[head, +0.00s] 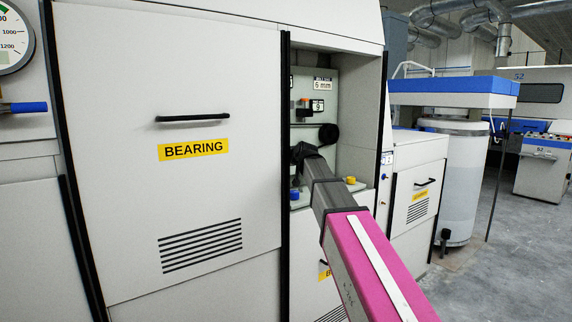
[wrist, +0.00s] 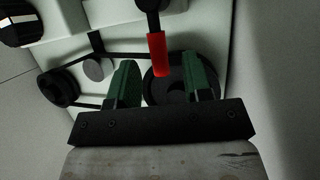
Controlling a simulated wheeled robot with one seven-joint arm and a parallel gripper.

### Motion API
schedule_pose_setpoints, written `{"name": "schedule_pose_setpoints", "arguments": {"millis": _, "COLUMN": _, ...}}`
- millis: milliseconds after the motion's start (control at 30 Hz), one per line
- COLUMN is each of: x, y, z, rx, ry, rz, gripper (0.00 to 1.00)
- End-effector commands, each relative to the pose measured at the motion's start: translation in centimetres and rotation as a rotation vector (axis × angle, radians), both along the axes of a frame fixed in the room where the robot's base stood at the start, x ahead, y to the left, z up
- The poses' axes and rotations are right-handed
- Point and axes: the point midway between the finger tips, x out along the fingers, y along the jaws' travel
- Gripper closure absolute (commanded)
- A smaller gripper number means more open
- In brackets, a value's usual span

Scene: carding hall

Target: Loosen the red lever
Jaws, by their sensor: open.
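The red lever (wrist: 157,55) shows in the wrist view as a red handle on a black arm, hanging down from a black pivot at the top. My gripper (wrist: 161,64) has two green fingers standing apart, one on each side of the lever's lower end. I see no contact between the fingers and the lever. A black round wheel (wrist: 158,88) lies behind the fingers. In the head view my gripper is inside an open bay of the machine, largely hidden by my pink arm, and I cannot make out the lever there.
A belt (wrist: 122,56) runs past a grey roller (wrist: 98,68) to a black pulley (wrist: 62,88) on the left. A black knob (wrist: 18,22) is at upper left. In the head view, a yellow knob (head: 350,180) and blue knob (head: 294,194) flank my arm. A closed BEARING panel (head: 190,90) stands left.

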Motion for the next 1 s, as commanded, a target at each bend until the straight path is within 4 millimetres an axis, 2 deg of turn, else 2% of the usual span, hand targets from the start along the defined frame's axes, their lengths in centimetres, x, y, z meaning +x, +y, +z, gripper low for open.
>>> {"name": "schedule_pose_setpoints", "arguments": {"millis": 33, "x": -1.1, "y": -0.4, "z": 0.3, "rx": 0.0, "ry": 0.0, "rz": 0.0, "gripper": 0.55}}
{"name": "schedule_pose_setpoints", "arguments": {"millis": 200, "x": -3.9, "y": -1.7, "z": 1.5, "rx": 0.0, "ry": -0.001, "rz": 0.0, "gripper": 0.55}}
{"name": "schedule_pose_setpoints", "arguments": {"millis": 400, "x": -6.4, "y": -2.9, "z": 2.7, "rx": -0.001, "ry": -0.001, "rz": -0.001, "gripper": 0.55}}
{"name": "schedule_pose_setpoints", "arguments": {"millis": 1000, "x": -6.8, "y": -3.1, "z": 2.9, "rx": -0.002, "ry": 0.001, "rz": 0.0, "gripper": 0.55}}
